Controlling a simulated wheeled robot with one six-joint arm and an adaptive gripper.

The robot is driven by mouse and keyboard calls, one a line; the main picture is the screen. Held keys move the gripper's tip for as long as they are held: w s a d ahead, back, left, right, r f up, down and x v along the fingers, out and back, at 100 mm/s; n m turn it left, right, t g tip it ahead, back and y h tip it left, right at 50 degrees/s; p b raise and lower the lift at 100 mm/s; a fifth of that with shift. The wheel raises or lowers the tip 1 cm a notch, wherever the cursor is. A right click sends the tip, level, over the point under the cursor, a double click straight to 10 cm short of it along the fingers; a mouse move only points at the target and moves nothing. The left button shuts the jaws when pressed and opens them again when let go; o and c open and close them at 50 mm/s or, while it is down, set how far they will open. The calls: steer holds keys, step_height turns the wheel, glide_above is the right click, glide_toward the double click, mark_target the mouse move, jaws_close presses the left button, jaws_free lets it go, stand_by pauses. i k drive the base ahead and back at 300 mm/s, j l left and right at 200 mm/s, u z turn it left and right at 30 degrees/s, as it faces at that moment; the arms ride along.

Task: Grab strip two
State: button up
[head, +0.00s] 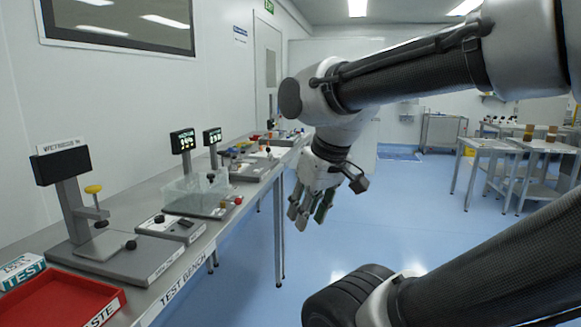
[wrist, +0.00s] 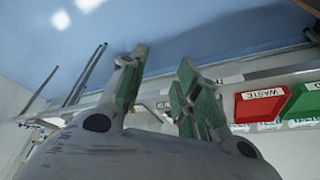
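I cannot pick out strip two in either view. My gripper (head: 309,211) hangs fingers-down over the blue floor, to the right of the test bench (head: 222,213) and apart from it. In the wrist view my gripper (wrist: 162,62) shows two green-padded fingers with a clear gap and nothing between them. It is open and empty. Some small blue-and-white labelled items (wrist: 270,127) lie beside the bins in the wrist view; their print is too small to read.
A red waste tray (head: 62,303) stands at the near left; it also shows in the wrist view (wrist: 260,106), beside a green bin (wrist: 306,101). A test stand (head: 75,215), a clear box (head: 194,188) and other instruments occupy the bench. Open floor lies right of it.

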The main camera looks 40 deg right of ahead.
mark_target(235, 168)
steer(key=i+j+z, duration=0.1)
steer(key=z, duration=0.25)
steer(key=i+j+z, duration=0.15)
steer(key=z, duration=0.15)
steer(key=i+u, duration=0.1)
steer(key=u, duration=0.3)
steer(key=i+l+u, duration=0.1)
steer(key=u, duration=0.3)
steer(key=i+l+u, duration=0.25)
steer(key=l+u, duration=0.3)
steer(key=l, duration=0.2)
steer(key=l+u, duration=0.25)
steer(key=l, duration=0.15)
steer(key=l+u, duration=0.4)
steer(key=l, duration=3.45)
